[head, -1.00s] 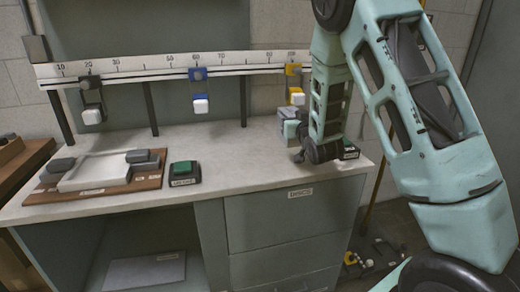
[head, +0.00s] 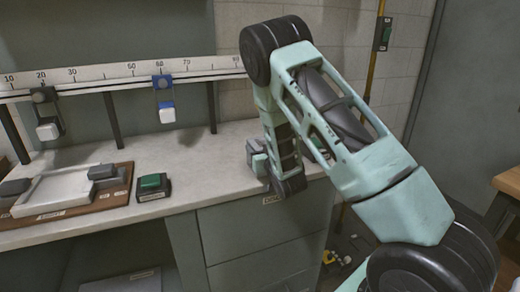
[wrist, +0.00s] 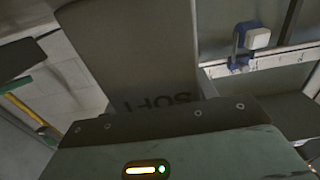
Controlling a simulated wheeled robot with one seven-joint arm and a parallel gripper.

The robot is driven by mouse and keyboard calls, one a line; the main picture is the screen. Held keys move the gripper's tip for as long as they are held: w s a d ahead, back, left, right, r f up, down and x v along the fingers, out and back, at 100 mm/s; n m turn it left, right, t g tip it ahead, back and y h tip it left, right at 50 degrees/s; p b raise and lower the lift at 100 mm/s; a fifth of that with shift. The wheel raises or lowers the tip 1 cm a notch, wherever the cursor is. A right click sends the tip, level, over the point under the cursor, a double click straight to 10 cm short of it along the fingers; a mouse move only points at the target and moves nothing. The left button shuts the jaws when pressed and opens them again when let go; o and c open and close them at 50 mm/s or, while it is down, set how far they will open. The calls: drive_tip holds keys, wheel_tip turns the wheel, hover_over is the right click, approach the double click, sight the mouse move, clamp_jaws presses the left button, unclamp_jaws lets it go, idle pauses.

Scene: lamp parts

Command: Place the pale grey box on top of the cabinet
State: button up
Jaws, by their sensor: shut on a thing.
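My gripper (head: 262,162) is shut on a grey box. The box shows large in the wrist view (wrist: 135,55), with dark upside-down lettering. In the head view only a small grey part (head: 256,147) shows beside my wrist, above the right part of the worktop. My arm hides much of it, and I cannot tell whether it touches the worktop. A grey drawer unit (head: 255,238) stands under the worktop's right part. A tall grey-green surface (head: 465,85) stands at the right. I cannot tell whether either is the cabinet.
The white worktop (head: 212,165) holds a wooden board with a pale tray (head: 62,190) and a green button (head: 151,182). A numbered rail (head: 110,75) with blue and grey hangers runs behind. A wooden table (head: 508,180) is at the right edge. Small parts lie on the floor (head: 343,248).

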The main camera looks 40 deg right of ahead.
drive_tip(key=o, duration=1.1)
drive_tip(key=shift+c, duration=0.2)
drive_tip(key=shift+s, duration=0.15)
drive_tip(key=p+v, duration=0.4)
drive_tip(key=v, duration=0.7)
drive_tip(key=shift+s+p, duration=0.3)
drive_tip(key=shift+s, duration=0.05)
drive_tip(key=shift+a+r, duration=0.1)
drive_tip(key=shift+a, duration=0.1)
